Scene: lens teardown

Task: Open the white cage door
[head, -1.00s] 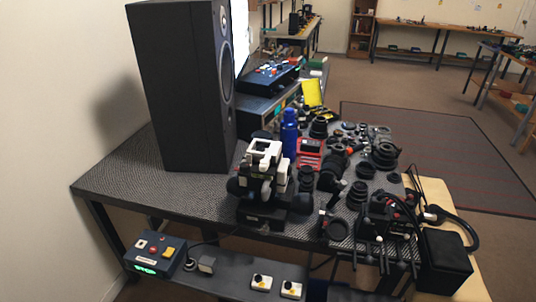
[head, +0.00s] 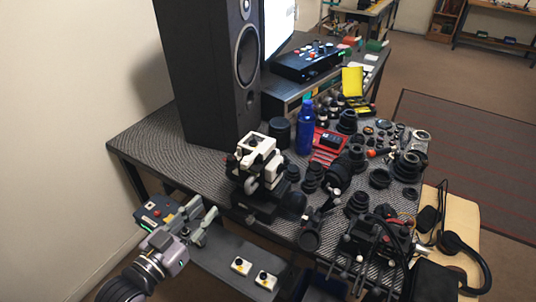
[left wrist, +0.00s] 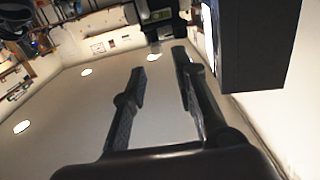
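The white cage (head: 257,150) is part of a black and white device standing on the dark table near its front edge. I cannot make out its door at this size. My left gripper (head: 203,210) is in front and to the left of the device, apart from it, with its fingers pointing toward the table edge. In the left wrist view its two fingers (left wrist: 158,62) are spread with nothing between them. A white and black part (left wrist: 155,12) beyond the fingertips looks like the device. My right gripper is not in view.
A tall black speaker (head: 208,90) stands behind and left of the device. A blue bottle (head: 305,128) and many lens parts crowd the table to the right. A control box (head: 153,212) is beside my left gripper, below the table, with a shelf holding white switches (head: 241,266).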

